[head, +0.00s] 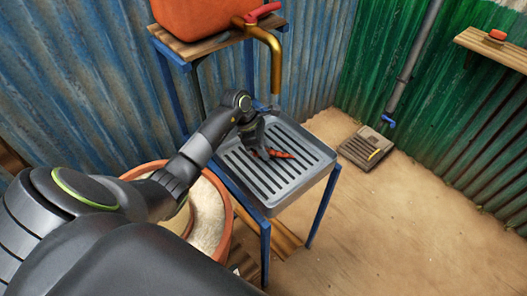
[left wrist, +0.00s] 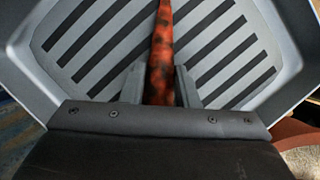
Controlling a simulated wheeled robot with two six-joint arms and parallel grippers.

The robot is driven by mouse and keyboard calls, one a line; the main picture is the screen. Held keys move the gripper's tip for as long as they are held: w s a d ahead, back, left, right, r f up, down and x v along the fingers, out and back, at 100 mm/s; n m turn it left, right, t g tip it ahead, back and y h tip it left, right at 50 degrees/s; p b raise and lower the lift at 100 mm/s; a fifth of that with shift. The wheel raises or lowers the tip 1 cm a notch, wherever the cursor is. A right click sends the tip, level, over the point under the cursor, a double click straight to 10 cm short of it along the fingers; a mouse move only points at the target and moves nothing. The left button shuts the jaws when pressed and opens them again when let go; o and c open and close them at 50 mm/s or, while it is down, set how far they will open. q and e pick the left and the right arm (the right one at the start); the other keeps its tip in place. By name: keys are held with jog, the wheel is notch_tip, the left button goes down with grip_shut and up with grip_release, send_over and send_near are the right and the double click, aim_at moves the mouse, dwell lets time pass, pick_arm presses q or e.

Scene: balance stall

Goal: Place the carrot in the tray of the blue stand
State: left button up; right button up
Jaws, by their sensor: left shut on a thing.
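The carrot (head: 280,154) is orange-red with dark blotches. It is at the grey slotted tray (head: 318,150) of the blue stand (head: 323,206) in the head view. My left gripper (head: 262,152) is over the tray and shut on the carrot. In the left wrist view the carrot (left wrist: 161,55) lies between the two fingers (left wrist: 160,85), pointing away from the gripper, with the tray slats (left wrist: 225,50) behind it. I cannot tell whether the carrot touches the slats. The gripper hides the carrot's near end. My right gripper is not in view.
A gold tap (head: 276,60) hangs over the tray's back, below an orange container (head: 205,15) on a wooden shelf. A terracotta pot (head: 222,190) stands left of the stand. A drain grate (head: 366,148) lies on the floor to the right.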

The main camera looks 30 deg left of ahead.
pick_arm(q)
jog(key=shift+f, duration=0.3)
jog(key=shift+s+a+r, duration=0.1)
jog(key=shift+s, duration=0.05)
jog(key=shift+f, duration=0.2)
jog(key=o, duration=1)
jog(key=shift+o, duration=0.2)
jog(key=shift+r, duration=0.1)
